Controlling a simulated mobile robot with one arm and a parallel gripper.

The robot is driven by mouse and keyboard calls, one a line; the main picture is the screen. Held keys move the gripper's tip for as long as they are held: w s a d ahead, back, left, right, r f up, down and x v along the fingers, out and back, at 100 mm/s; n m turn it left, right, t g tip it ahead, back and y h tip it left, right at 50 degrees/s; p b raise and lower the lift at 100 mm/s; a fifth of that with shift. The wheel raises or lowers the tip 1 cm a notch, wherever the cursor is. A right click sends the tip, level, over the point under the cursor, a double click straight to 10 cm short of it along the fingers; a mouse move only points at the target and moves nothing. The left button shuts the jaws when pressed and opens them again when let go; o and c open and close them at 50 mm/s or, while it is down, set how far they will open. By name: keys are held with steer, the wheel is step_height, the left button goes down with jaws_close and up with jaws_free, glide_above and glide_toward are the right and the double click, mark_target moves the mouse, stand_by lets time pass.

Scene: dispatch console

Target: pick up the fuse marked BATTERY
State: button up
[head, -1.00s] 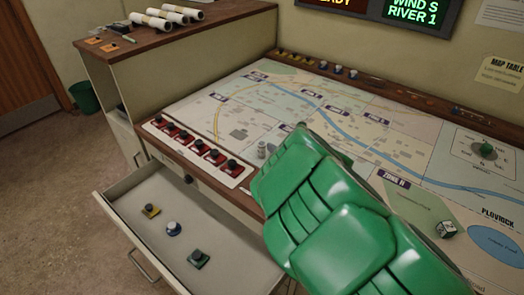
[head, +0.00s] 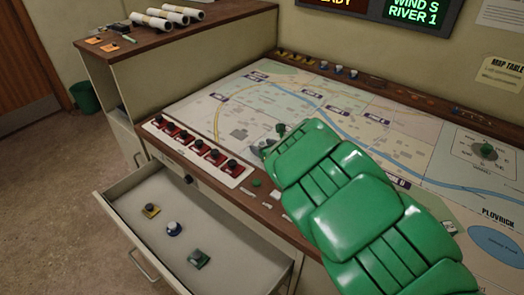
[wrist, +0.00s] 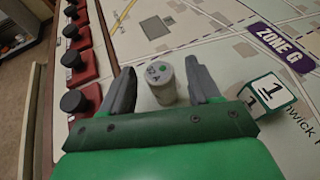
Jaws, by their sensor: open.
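No lettering that reads BATTERY is legible in either view, so I cannot tell which piece is that fuse. In the wrist view a small pale grey cylinder (wrist: 161,88) stands upright on the map, with a green dot and small marks on its top. My gripper (wrist: 159,66) is open, with one dark finger on each side of the cylinder; whether either touches it I cannot tell. In the head view my green arm hides the cylinder. The open drawer holds a yellow-based piece (head: 151,210), a round blue and white piece (head: 174,228) and a green-based piece (head: 199,259).
A numbered white and green cube (wrist: 268,95) sits right of my gripper. A row of red-based black knobs (head: 197,146) lines the map's left front. The open drawer (head: 240,268) juts out below the table. Rolled papers (head: 165,16) lie on the cabinet.

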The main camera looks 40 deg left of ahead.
steer(key=shift+x, duration=1.35)
steer(key=shift+r, duration=0.15)
steer(key=c, duration=1.1)
steer(key=shift+o, duration=0.2)
steer(key=shift+r, duration=0.85)
steer(key=s+d+r, duration=0.9)
steer(key=d+r, duration=0.1)
steer(key=r, duration=0.1)
steer(key=shift+d, duration=0.3)
